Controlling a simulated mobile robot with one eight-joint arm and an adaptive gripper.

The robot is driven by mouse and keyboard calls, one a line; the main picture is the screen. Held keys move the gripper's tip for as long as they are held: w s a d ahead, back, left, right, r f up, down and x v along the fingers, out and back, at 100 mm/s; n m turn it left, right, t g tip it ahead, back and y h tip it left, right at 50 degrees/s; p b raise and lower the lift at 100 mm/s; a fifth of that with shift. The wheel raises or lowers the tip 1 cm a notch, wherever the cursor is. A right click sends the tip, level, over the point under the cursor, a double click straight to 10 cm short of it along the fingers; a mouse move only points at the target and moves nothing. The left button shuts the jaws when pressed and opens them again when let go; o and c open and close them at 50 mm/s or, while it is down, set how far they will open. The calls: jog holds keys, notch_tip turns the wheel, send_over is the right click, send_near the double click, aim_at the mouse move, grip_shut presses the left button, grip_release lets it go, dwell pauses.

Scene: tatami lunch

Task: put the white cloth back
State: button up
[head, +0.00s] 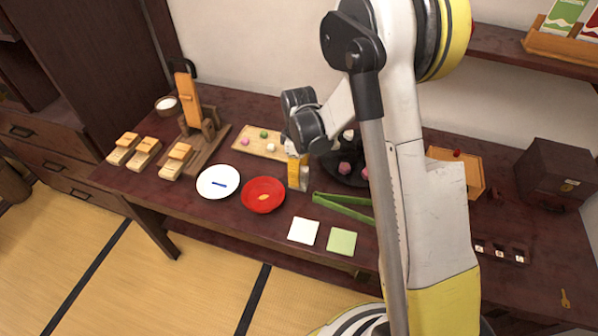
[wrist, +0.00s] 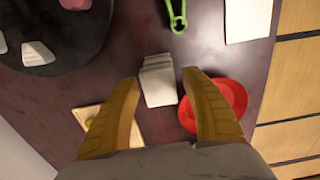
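The white cloth (head: 303,231) lies flat as a square near the table's front edge, left of a pale green cloth (head: 341,241). It also shows in the wrist view at the upper right (wrist: 248,20). My gripper (wrist: 158,95) has its yellow fingers spread wide, with no contact visible. A pale layered stack (wrist: 158,80) shows in the gap between the fingertips; I cannot tell its height relative to them. In the head view my gripper (head: 298,172) hangs behind the red plate, left of the green tongs, partly hidden by my arm.
A red plate (head: 263,205) and a white plate (head: 218,182) stand left of the white cloth. Green tongs (head: 345,208) lie just behind it. A board of sweets (head: 262,139) and a black round tray (wrist: 45,45) are further back. My arm hides the table's middle.

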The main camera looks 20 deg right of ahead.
jog(key=s+r+m+t+p, duration=0.2)
jog(key=s+r, duration=0.2)
jog(key=r, duration=0.8)
jog(key=s+r+m+t+p, duration=0.1)
jog(key=s+r+m+p, duration=0.25)
jog(key=r, duration=0.95)
jog(key=s+r+m+t, duration=0.3)
jog(key=s+m+t, duration=0.1)
jog(key=s, duration=0.8)
jog(key=shift+s+r+m+b, duration=0.3)
jog(key=shift+r+m+b, duration=0.05)
jog(key=shift+m, duration=0.3)
